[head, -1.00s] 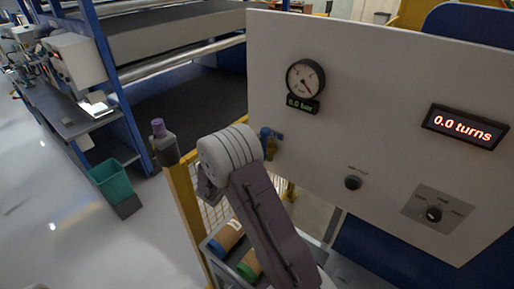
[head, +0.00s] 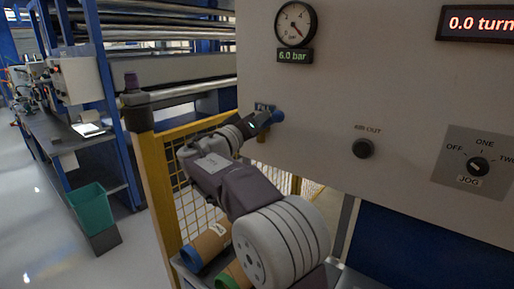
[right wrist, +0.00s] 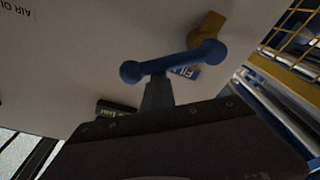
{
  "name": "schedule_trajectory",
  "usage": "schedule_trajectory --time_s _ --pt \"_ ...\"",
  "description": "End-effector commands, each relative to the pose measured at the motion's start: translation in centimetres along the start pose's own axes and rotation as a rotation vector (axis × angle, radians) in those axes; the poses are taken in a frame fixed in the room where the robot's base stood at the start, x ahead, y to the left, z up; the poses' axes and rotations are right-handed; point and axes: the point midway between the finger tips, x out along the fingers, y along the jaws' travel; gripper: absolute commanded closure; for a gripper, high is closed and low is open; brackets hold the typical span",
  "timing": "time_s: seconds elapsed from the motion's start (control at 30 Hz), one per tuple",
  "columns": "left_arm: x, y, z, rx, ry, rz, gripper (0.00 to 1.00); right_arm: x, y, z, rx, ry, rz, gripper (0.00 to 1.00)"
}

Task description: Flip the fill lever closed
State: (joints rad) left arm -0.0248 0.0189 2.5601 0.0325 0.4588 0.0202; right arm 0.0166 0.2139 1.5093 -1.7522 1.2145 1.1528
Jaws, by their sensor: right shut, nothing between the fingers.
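The blue fill lever (head: 278,116) sits at the lower left of the pale panel, partly hidden by my right gripper (head: 261,121). In the right wrist view the lever (right wrist: 172,63) is a short bar with a rounded knob at each end, beside a brass valve body (right wrist: 207,30) and a blue label (right wrist: 186,71). My right gripper (right wrist: 156,93) is shut and empty, with its narrow tips right at the lever's middle. I cannot tell whether they touch it. My left gripper is not in view.
The panel (head: 340,90) carries a gauge (head: 296,23) over a 6.0 bar display (head: 295,56), a black knob (head: 363,148) and a JOG switch (head: 478,165). A yellow guard post (head: 157,190) with mesh stands left of my right arm. Coloured rolls (head: 207,245) lie below.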

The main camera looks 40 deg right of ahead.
Motion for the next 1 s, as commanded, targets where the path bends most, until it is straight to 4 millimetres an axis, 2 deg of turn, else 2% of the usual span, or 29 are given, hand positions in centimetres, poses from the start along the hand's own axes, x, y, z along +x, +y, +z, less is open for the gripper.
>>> schedule_trajectory --time_s 0.03,0.1,0.4,0.7,1.0 --pt "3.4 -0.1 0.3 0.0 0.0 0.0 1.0 -0.2 -0.8 1.8 0.049 0.0 0.009 1.0" --pt "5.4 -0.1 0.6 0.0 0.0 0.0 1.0 -0.3 -0.7 2.2 0.114 0.0 0.018 1.0" --pt "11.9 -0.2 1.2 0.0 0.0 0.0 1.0 -0.5 -0.4 3.9 0.374 -0.001 0.054 1.0" --pt "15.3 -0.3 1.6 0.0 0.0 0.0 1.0 -0.7 -0.3 4.9 0.561 -0.002 0.081 1.0" --pt "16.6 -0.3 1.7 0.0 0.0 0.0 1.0 -0.7 -0.4 5.2 0.649 -0.001 0.093 1.0"
